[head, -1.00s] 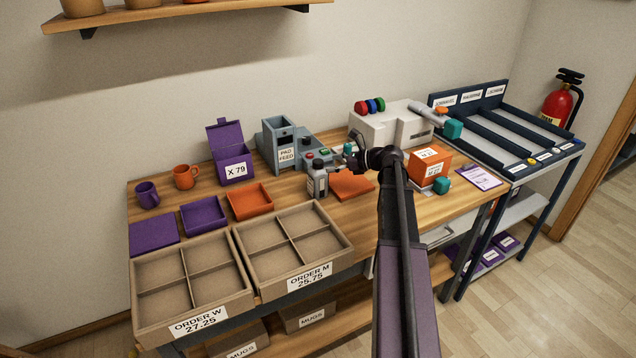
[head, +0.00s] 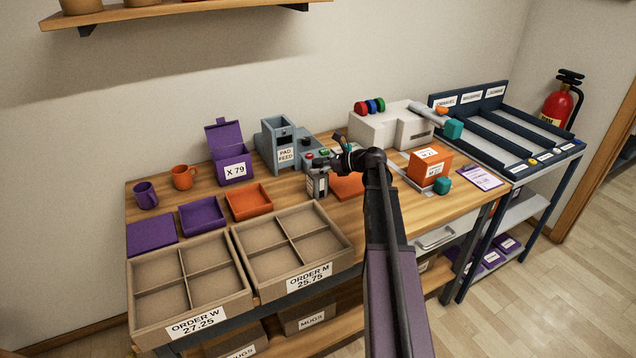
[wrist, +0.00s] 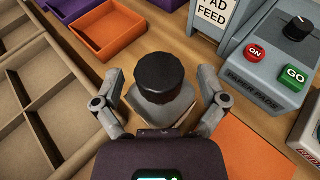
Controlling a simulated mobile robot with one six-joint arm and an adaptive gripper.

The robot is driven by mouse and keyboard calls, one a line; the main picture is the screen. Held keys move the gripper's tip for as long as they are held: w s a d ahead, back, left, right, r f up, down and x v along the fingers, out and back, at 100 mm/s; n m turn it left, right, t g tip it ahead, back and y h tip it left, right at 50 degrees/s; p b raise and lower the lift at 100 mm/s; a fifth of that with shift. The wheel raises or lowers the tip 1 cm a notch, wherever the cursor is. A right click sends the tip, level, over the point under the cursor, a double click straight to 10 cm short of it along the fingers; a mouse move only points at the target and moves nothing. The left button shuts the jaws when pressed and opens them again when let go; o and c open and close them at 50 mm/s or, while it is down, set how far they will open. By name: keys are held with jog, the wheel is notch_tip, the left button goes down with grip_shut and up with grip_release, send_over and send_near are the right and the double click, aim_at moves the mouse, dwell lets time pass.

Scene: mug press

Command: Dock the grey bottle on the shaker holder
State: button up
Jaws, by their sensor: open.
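The grey bottle (head: 317,186) with a black cap stands upright on the bench, in front of the pad feed machine. In the wrist view its dark cap (wrist: 160,75) is seen from above, with the grey shoulder below it. My gripper (head: 324,168) is at the bottle. In the wrist view my gripper (wrist: 161,88) is open, with one finger on each side of the bottle and a gap visible at both sides. My gripper hides part of the bottle's top in the head view. I cannot make out which thing is the shaker holder.
The pad feed machine (head: 278,140) with its red and green buttons stands close behind the bottle. An orange mat (head: 347,187) lies to its right, an orange tray (head: 249,201) to its left. The divided ORDER M box (head: 292,240) is in front.

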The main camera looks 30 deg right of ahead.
grip_shut()
jog(key=shift+r, duration=0.15)
dwell(0.4)
notch_tip(320, 180, up, 3)
jog(key=p, duration=0.3)
jog(key=shift+r, duration=0.1)
jog(key=shift+s+d+r+p, duration=0.15)
jog(key=shift+r+p, duration=0.1)
jog(key=shift+p, duration=0.25)
jog(key=s+d+r+p, duration=0.1)
jog(key=s+d, duration=0.8)
jog(key=s, duration=0.3)
jog(key=shift+s, duration=0.3)
jog(key=shift+d, duration=0.1)
